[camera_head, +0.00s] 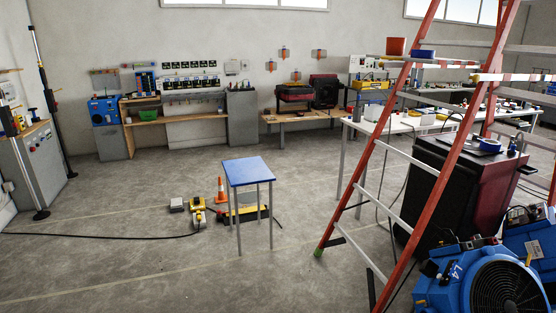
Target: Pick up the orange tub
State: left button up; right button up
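An orange tub (396,46) stands upright near the top of the red step ladder (401,80), at the upper right of the head view. It appears to rest at the left end of a ladder step, and a small blue round item (423,54) is just to its right. The tub is well away from me and nothing holds it. Neither of my grippers shows in this view, so their state is hidden.
A black cable crosses the left floor. Blue blowers (468,283) and a dark red cabinet (440,195) crowd the right. The front-left floor is clear.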

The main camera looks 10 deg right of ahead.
aim_at(395, 46)
jog(key=i+z, duration=0.1)
jog(key=i, duration=0.7)
jog(key=i+j, duration=0.15)
jog(key=i, duration=0.6)
jog(key=i+j+z, duration=0.15)
jog(key=i, duration=0.65)
